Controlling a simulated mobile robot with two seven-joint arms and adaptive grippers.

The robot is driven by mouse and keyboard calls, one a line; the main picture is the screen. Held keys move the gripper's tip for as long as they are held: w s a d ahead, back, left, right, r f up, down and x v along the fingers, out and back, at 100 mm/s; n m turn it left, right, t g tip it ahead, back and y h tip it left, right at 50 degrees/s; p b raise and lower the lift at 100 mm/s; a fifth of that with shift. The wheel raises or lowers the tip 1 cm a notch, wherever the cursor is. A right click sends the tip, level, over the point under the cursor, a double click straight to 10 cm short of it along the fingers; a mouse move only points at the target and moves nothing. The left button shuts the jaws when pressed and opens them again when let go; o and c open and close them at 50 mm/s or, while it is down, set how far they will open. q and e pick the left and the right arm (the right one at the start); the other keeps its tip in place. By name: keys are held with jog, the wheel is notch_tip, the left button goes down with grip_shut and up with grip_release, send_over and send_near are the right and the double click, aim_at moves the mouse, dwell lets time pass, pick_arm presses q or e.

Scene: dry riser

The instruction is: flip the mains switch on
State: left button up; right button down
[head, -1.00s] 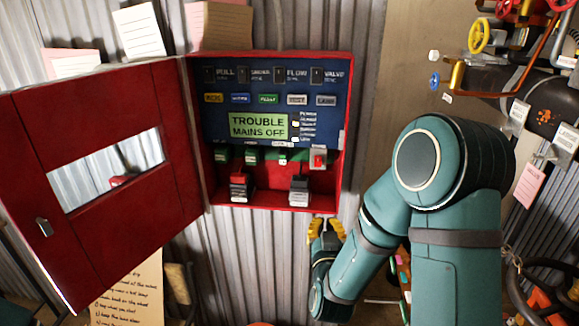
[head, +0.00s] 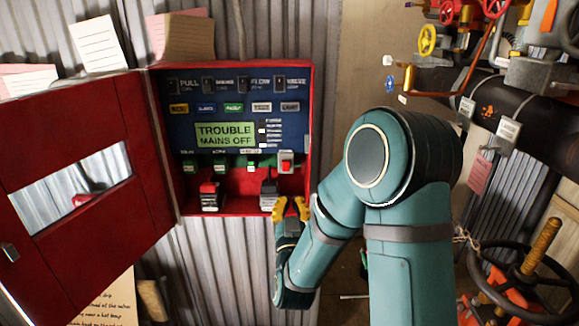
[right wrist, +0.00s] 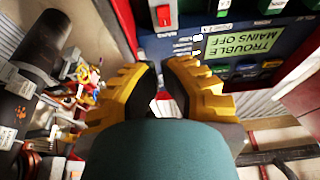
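The red alarm box (head: 311,115) hangs open on the corrugated wall. Its lit display (head: 225,135) reads "TROUBLE MAINS OFF". A small red switch on a pale plate (head: 286,161) sits at the lower right of the blue panel; the labels do not let me tell for sure that it is the mains switch. The red switch (right wrist: 165,15) also shows at the top of the right wrist view. My right gripper (head: 291,206) is open and empty at the box's lower right edge, below the switch. Its two yellow fingers (right wrist: 162,72) stand apart. My left gripper is out of view.
A black block with a red top (head: 209,196) and a grey block (head: 269,190) stand in the box bottom. The red door (head: 95,135) is swung open to the left. Pipes with valves (head: 426,40) and a large handwheel (head: 520,280) are at the right.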

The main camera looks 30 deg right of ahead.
aim_at(290, 158)
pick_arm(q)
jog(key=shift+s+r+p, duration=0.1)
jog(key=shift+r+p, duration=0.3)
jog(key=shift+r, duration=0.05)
pick_arm(e)
jog(key=x, duration=1.2)
jog(key=shift+w+d+r+g+p, duration=0.15)
jog(key=shift+w+r+g+p, duration=0.2)
jog(key=shift+p, duration=0.25)
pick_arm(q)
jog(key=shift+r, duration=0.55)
pick_arm(e)
jog(key=shift+f, duration=0.25)
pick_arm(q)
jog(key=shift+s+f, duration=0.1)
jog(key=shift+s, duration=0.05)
